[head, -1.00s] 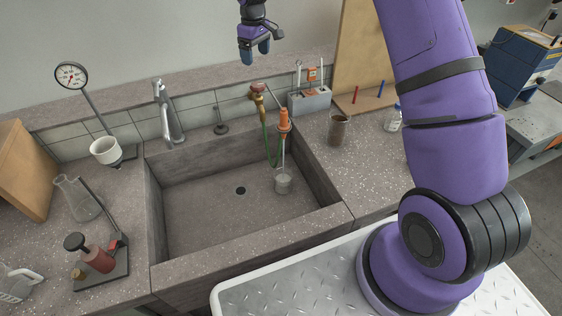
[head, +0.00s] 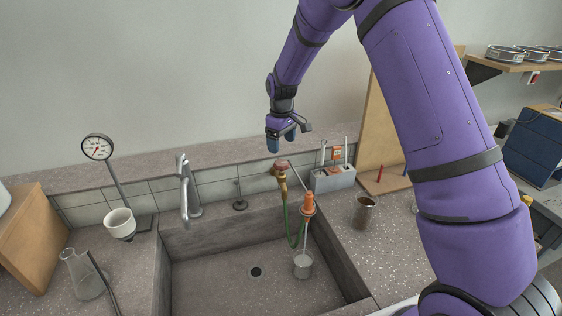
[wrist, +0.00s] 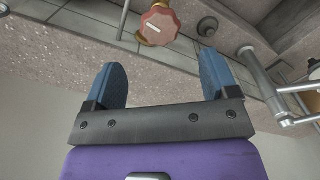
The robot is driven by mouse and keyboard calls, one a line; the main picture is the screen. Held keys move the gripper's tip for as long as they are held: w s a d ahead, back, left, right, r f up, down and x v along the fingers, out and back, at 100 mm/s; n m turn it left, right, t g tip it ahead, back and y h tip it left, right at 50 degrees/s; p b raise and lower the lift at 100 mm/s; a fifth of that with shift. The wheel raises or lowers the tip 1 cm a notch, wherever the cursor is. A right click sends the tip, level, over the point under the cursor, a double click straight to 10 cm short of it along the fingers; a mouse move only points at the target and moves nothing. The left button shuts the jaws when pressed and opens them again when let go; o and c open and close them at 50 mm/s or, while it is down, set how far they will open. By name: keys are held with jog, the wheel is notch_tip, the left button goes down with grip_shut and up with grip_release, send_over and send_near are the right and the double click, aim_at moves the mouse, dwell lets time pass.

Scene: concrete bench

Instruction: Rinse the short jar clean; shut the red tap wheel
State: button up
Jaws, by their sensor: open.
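The red tap wheel (head: 281,164) sits on a brass tap behind the sink's back edge. It also shows in the wrist view (wrist: 159,27), just beyond my fingertips and between their lines. My gripper (head: 281,142) is open and empty, a little above the wheel and apart from it. Its two blue fingers (wrist: 163,75) are spread wide in the wrist view. A short clear jar (head: 303,265) stands upright on the sink floor. An orange nozzle (head: 308,203) on a green hose hangs over it, with a thin pale stream running down to it. The jar's inside is too small to judge.
The grey stone sink (head: 215,240) has a drain (head: 256,272) and a chrome faucet (head: 188,190). A brownish jar (head: 364,212) stands on the right counter. A grey caddy (head: 333,180) with tools stands close right of the tap. A gauge (head: 98,147) is at left.

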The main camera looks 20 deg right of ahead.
aim_at(281, 162)
notch_tip(281, 162, down, 8)
jog(key=shift+r, duration=0.1)
dwell(0.4)
jog(key=c, duration=0.9)
